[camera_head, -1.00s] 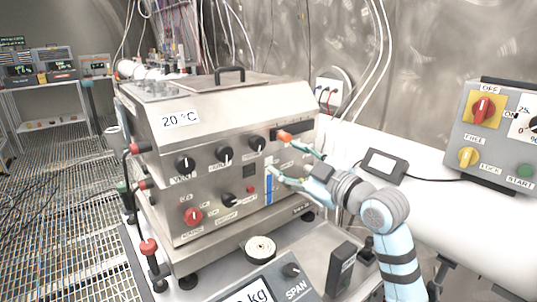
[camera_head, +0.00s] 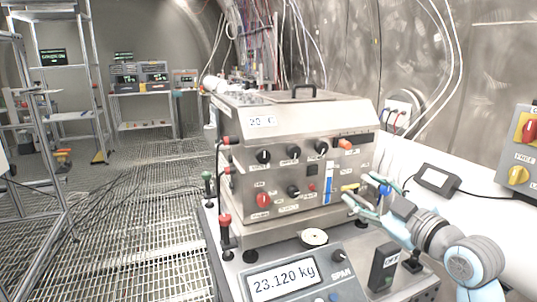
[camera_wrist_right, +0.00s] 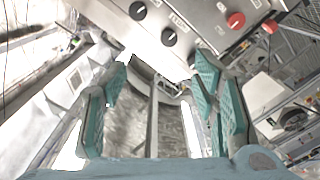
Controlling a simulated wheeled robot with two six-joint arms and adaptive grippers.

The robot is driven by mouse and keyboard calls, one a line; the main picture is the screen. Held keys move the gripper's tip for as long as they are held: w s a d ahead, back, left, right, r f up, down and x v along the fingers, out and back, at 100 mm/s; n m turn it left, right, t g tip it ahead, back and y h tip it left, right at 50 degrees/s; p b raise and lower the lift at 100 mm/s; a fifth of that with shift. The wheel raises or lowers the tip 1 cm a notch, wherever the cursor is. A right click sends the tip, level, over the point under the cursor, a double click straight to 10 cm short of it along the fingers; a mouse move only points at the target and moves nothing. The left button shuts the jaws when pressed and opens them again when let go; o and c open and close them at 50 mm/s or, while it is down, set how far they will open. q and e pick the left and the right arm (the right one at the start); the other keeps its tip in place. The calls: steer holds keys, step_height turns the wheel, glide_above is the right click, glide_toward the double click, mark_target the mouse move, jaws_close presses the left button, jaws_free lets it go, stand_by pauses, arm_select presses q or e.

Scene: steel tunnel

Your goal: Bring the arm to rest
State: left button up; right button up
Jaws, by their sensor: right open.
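My right arm comes in at the lower right of the head view. Its gripper (camera_head: 364,192) is open, with nothing seen between the fingers. It stands by the lower right front of the steel box (camera_head: 275,215), right of the blue strip (camera_head: 328,184) and below the orange knob (camera_head: 345,144). Whether a finger touches the box is unclear. In the right wrist view the open fingers (camera_wrist_right: 162,76) spread apart, with the knobbed panel (camera_wrist_right: 196,22) beyond them. My left gripper is not in view.
The box stands on a scale whose display (camera_head: 284,282) reads 23.120 kg. The grated floor (camera_head: 130,235) at left is largely open.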

steer(key=s+f+m+g+h, duration=0.25)
steer(key=s+f, duration=0.25)
steer(key=f, duration=0.7)
steer(key=s+f+m+g+h, duration=0.1)
steer(key=s+f+m+g, duration=0.2)
steer(key=f, duration=0.9)
steer(key=s+d+f+m+g+h, duration=0.1)
steer(key=s+f+m+g, duration=0.15)
steer(key=s+f, duration=0.55)
steer(key=s+d+f+m+g+h, duration=0.1)
steer(key=s+f+m+g+h, duration=0.2)
steer(key=s, duration=0.8)
steer(key=s+d+f+m+g, duration=0.1)
steer(key=s+d+f+g, duration=0.1)
steer(key=s+f, duration=0.65)
step_height(320, 180, down, 14)
steer(key=s+d+g+p, duration=0.1)
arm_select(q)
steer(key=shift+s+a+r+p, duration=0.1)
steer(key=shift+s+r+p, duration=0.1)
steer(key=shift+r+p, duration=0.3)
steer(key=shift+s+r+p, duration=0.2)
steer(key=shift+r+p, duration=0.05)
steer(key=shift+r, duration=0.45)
arm_select(e)
steer(key=s+d+f+g, duration=0.1)
steer(key=s+f, duration=1.2)
steer(key=s, duration=0.2)
steer(key=shift+f, duration=0.15)
